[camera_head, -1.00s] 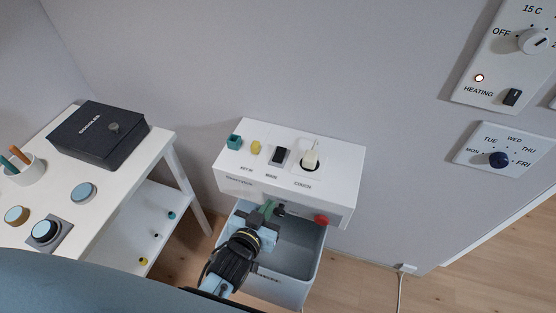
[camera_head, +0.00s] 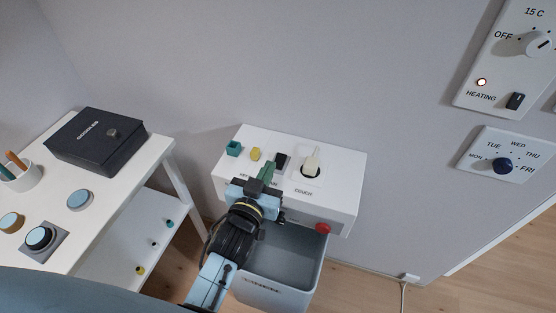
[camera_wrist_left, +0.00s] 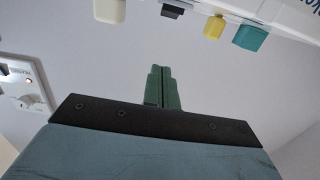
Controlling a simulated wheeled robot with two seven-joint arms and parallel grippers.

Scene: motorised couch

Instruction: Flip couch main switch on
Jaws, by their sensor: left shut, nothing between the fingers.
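The couch's white control box (camera_head: 335,205) is mounted on the wall. On its top are a black main switch (camera_head: 282,161), a cream couch lever (camera_head: 311,163), a yellow knob (camera_head: 256,154) and a teal knob (camera_head: 234,148). My left gripper (camera_head: 267,173) has its green fingers shut and empty, close to the main switch on its near-left side; I cannot tell whether they touch. The arm hides part of the labels. In the left wrist view the closed fingers (camera_wrist_left: 162,88) point up, below the black switch (camera_wrist_left: 173,11). My right gripper is not in view.
A grey open bin (camera_head: 297,252) hangs under the box, with a red button (camera_head: 323,229) above it. A white table (camera_head: 140,172) at left carries a dark box (camera_head: 97,138) and several round knobs. Wall panels are at right.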

